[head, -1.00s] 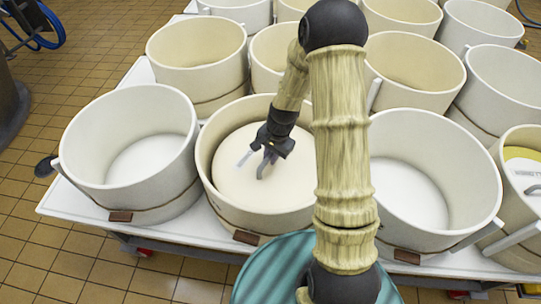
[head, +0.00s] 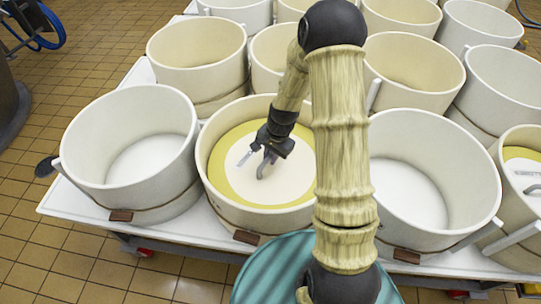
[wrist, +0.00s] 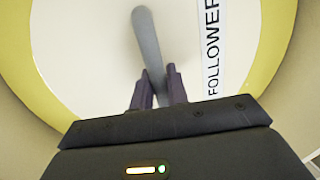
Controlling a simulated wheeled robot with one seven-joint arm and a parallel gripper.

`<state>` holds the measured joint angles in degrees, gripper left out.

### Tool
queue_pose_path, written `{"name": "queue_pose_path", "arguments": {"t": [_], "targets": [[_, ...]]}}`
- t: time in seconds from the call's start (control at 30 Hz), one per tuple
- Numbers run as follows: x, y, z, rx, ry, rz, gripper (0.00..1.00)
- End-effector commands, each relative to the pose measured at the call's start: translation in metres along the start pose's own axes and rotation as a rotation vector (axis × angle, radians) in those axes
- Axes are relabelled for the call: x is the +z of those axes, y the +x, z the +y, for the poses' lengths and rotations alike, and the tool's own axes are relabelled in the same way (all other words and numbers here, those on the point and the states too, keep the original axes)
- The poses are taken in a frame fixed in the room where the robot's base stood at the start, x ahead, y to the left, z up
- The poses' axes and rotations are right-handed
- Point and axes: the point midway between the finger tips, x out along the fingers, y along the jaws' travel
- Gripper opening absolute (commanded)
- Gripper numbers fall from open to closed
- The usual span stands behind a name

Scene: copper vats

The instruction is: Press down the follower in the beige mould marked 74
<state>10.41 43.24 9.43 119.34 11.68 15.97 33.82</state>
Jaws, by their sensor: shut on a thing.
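The beige mould (head: 213,153) stands at the front of the white table, between two white moulds. No number can be read on it. Inside it lies the follower (head: 285,181), a white disc, with a yellow ring (head: 233,193) showing around its edge. The follower also fills most of the wrist view (wrist: 90,50), with a label reading "FOLLOWER". My gripper (head: 262,172) is inside the mould, shut on the follower's grey handle (wrist: 148,35). The fingers hide part of the handle.
White moulds stand close on the left (head: 130,150) and right (head: 420,190). More beige and white moulds (head: 195,60) crowd behind. At far right, another mould (head: 522,150) holds a labelled disc. The white table edge (head: 90,215) runs along the front.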

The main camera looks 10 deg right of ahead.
Motion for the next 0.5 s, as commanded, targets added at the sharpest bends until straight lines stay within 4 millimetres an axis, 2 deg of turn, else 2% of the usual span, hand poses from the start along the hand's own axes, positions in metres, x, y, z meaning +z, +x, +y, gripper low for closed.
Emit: {"name": "queue_pose_path", "arguments": {"t": [0.03, 0.5], "targets": [[0.0026, 0.0063, 0.0059, 0.013, 0.006, -0.012, 0.0], [0.0036, 0.0028, 0.0061, 0.015, 0.007, -0.014, 0.0]]}}
